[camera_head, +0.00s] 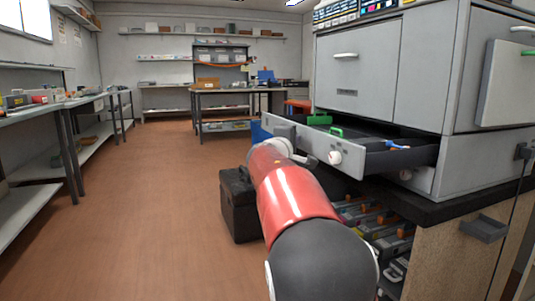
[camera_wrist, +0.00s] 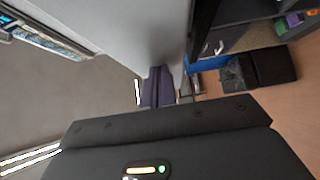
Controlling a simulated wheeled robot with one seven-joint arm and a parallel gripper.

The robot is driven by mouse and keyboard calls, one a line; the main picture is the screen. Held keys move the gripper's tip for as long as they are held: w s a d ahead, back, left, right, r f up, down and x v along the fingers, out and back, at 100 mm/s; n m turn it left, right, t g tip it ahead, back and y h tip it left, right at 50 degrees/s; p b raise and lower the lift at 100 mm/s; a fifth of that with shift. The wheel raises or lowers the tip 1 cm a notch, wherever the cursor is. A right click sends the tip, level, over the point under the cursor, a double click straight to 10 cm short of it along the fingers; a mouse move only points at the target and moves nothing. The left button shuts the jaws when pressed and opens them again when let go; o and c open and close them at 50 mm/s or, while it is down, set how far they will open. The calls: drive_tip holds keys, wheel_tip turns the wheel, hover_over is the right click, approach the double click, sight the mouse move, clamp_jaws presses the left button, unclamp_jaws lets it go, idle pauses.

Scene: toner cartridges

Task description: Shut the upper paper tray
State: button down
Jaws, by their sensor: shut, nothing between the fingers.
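The upper paper tray (camera_head: 385,158) is pulled out from the grey printer (camera_head: 355,95). Its light grey front panel has a white knob (camera_head: 335,157). Inside it lie green pieces (camera_head: 320,119) and a small blue-and-white item (camera_head: 396,144). My red arm reaches up to the left part of the tray front; my gripper is mostly hidden there by the arm. In the wrist view my gripper (camera_wrist: 158,85) is shut and empty, its fingers close to a pale grey surface. I cannot tell whether they touch it.
Below the printer is a dark counter edge with a shelf of cartridges (camera_head: 385,225). A black box (camera_head: 238,205) stands on the floor left of my arm. Workbenches line the left wall; the brown floor between is clear.

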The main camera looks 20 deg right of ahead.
sight(364, 141)
drive_tip(key=d, duration=0.8)
drive_tip(key=d+p, duration=0.1)
drive_tip(key=d, duration=0.7)
drive_tip(key=d+p, duration=0.1)
drive_tip(key=d, duration=0.8)
drive_tip(key=shift+w, duration=0.35)
drive_tip(key=shift+s, duration=0.1)
